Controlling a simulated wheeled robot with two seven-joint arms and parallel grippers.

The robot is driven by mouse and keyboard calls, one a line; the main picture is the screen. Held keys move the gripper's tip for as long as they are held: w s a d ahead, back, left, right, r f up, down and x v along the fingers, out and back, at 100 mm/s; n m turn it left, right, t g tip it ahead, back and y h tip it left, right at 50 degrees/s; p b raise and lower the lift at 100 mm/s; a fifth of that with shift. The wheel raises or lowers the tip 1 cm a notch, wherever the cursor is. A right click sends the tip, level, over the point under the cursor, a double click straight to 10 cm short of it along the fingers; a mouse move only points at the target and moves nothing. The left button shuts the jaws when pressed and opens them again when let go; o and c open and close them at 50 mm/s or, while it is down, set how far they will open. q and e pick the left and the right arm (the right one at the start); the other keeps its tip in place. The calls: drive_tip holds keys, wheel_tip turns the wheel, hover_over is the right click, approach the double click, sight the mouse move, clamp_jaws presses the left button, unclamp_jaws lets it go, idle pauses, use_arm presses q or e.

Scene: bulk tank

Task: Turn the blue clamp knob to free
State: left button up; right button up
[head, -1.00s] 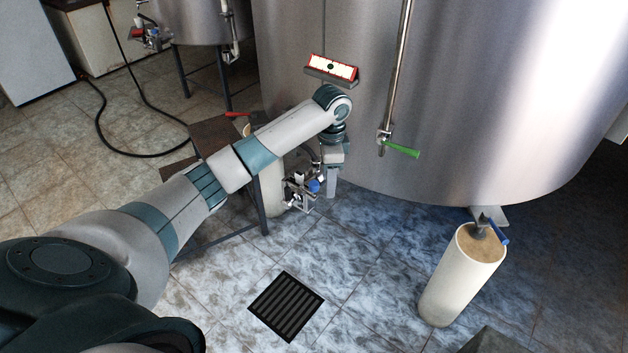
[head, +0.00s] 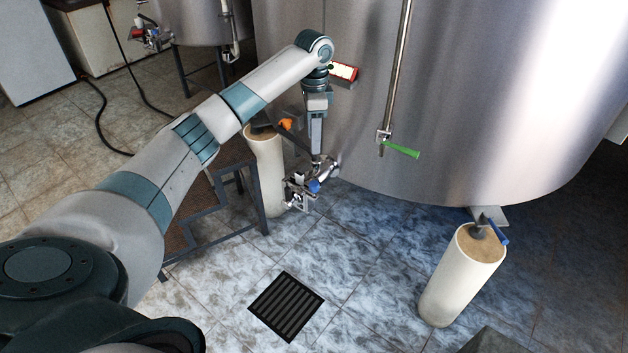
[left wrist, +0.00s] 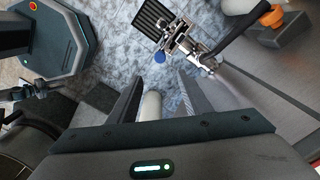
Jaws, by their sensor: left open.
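The blue clamp knob (head: 314,185) sits on the metal clamp and valve fittings (head: 299,192) at the foot of the large steel tank (head: 450,110). It also shows in the left wrist view (left wrist: 159,58), beyond my fingertips and near the middle of the gap between them. My left gripper (head: 316,156) points down, just above the fittings and knob in the head view. In the left wrist view its two fingers (left wrist: 158,88) are spread with nothing between them. My right gripper is in neither view.
A dark lever with an orange end (head: 285,124) stands beside my left gripper. A pale post (head: 264,165) and dark metal steps (head: 205,205) are to the left. A green handle (head: 402,149) and another post (head: 455,285) are to the right. Floor around the drain grate (head: 286,306) is clear.

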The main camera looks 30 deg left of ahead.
sight(314, 184)
use_arm(q)
wheel_tip(314, 184, down, 15)
drive_tip(key=shift+f+p, duration=0.2)
drive_tip(key=shift+p, duration=0.9)
drive_tip(key=shift+f, duration=0.65)
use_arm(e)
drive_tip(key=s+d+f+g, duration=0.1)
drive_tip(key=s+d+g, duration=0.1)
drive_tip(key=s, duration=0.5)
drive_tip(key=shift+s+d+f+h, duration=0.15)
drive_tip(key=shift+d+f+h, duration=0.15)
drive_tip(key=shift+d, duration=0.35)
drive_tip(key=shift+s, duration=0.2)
use_arm(q)
drive_tip(key=c, duration=0.8)
drive_tip(key=shift+c, duration=1.2)
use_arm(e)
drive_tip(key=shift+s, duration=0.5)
